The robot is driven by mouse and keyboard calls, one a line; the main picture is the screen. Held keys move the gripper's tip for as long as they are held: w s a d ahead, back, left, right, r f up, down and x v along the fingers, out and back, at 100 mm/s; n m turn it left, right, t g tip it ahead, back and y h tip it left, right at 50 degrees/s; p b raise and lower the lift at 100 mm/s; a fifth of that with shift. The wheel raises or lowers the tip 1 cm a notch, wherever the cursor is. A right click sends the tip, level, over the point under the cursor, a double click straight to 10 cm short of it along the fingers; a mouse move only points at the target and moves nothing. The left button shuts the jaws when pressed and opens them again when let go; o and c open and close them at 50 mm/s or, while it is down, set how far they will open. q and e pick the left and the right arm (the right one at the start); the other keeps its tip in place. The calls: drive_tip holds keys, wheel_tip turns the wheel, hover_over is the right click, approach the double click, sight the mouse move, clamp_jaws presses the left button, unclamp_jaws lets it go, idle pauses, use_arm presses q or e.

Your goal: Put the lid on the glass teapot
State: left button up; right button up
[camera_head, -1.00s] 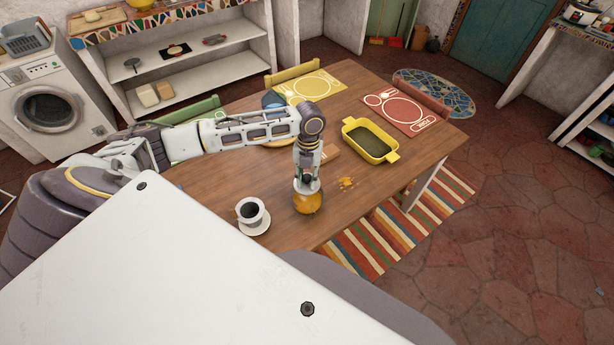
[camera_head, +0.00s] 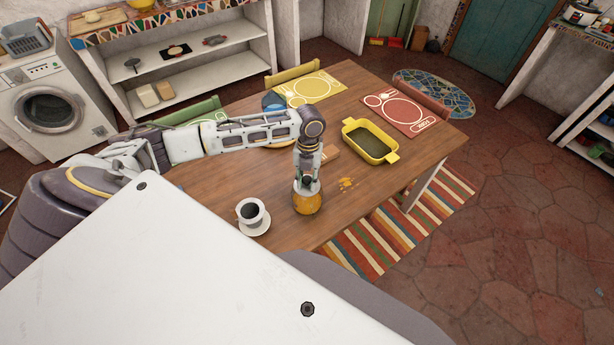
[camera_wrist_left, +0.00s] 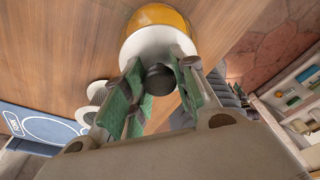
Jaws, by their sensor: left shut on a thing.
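The glass teapot (camera_head: 307,205) looks like a rounded amber vessel on the wooden table, below my left gripper. It also shows at the top of the left wrist view (camera_wrist_left: 158,14). The lid (camera_wrist_left: 155,43) is a pale disc with a dark round knob, lying over the teapot's top in that view. My left gripper (camera_head: 307,183) points down over the teapot. Its green-padded fingers are shut on the lid's knob (camera_wrist_left: 159,78). I cannot tell whether the lid is fully seated on the rim. My right gripper is not in view.
A cup (camera_head: 250,210) of dark liquid on a white saucer (camera_head: 262,228) stands left of the teapot. A yellow dish (camera_head: 371,141) and orange spots (camera_head: 347,183) lie to the right. A red placemat (camera_head: 405,113) and yellow placemat (camera_head: 310,87) lie farther back.

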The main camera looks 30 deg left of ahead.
use_arm(q)
drive_tip(key=shift+p, duration=0.3)
idle(0.5)
drive_tip(key=o, duration=1.1)
drive_tip(key=shift+o, duration=0.4)
drive_tip(key=o, duration=0.4)
drive_tip(key=shift+r+p, duration=1.25)
drive_tip(key=shift+p, duration=0.15)
drive_tip(key=shift+r, duration=2.2)
